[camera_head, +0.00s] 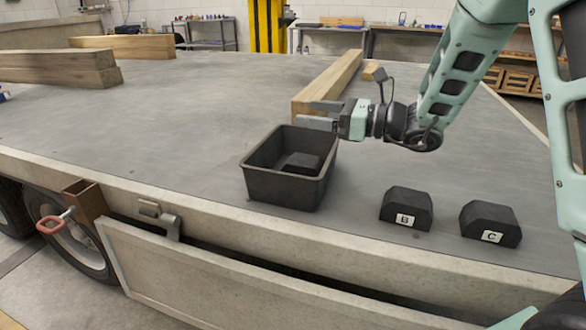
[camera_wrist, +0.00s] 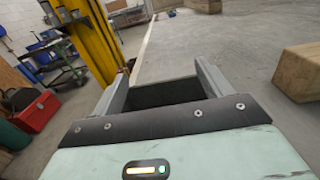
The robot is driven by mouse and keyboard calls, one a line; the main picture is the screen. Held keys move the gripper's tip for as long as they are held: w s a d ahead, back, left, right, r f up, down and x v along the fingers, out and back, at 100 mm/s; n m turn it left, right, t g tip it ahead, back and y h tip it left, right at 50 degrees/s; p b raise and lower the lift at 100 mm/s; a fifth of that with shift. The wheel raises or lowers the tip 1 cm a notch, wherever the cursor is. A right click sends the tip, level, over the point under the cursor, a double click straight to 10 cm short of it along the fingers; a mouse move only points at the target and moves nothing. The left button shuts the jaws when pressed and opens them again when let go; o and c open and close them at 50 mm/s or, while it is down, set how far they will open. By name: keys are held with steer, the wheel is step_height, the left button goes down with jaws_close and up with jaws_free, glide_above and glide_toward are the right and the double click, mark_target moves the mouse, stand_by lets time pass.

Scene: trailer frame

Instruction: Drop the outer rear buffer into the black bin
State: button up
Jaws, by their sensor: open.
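The black bin (camera_head: 257,183) stands open on the trailer bed near its front edge. A black block-shaped buffer (camera_head: 302,163) lies inside it; no label shows on it. Two more black buffers sit on the bed to the right of the bin: one labelled B (camera_head: 408,205) and one labelled C (camera_head: 490,221). My gripper (camera_head: 313,114) is at the bin's back right rim, above it, with its fingers pointing left. It is open and empty, and its fingers (camera_wrist: 162,85) are apart in the wrist view. A dark shape shows between them; I cannot tell what it is.
A long wooden beam (camera_head: 328,83) lies behind my gripper. More timber (camera_head: 60,68) lies at the far left of the bed. A red-handled latch (camera_head: 52,224) and a side panel (camera_head: 240,275) are at the bed's front edge. The bed left of the bin is clear.

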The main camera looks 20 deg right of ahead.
steer(key=p+v, duration=0.1)
steer(key=v, duration=1.6)
steer(key=shift+s+d+r, duration=0.1)
steer(key=s+a+f+n+g, duration=0.2)
steer(key=s+a+n+g, duration=0.25)
steer(key=a, duration=0.25)
steer(key=s+a+f+n+g, duration=0.1)
steer(key=s+a+n+g, duration=0.4)
steer(key=a, duration=0.3)
steer(key=s+a+f+n+g+h, duration=0.1)
steer(key=s+a+f+n+h, duration=0.45)
steer(key=n, duration=0.55)
steer(key=s+a+f+n+g+h, duration=0.1)
steer(key=s+a+f+n+h, duration=0.1)
steer(key=s+n+h, duration=0.8)
steer(key=w+r+n+y+p, duration=0.1)
steer(key=w+r+n+p, duration=0.1)
steer(key=r+p, duration=2.3)
steer(key=shift+w+r+t+p, duration=0.35)
steer(key=shift+w+t, duration=0.1)
steer(key=shift+w, duration=0.15)
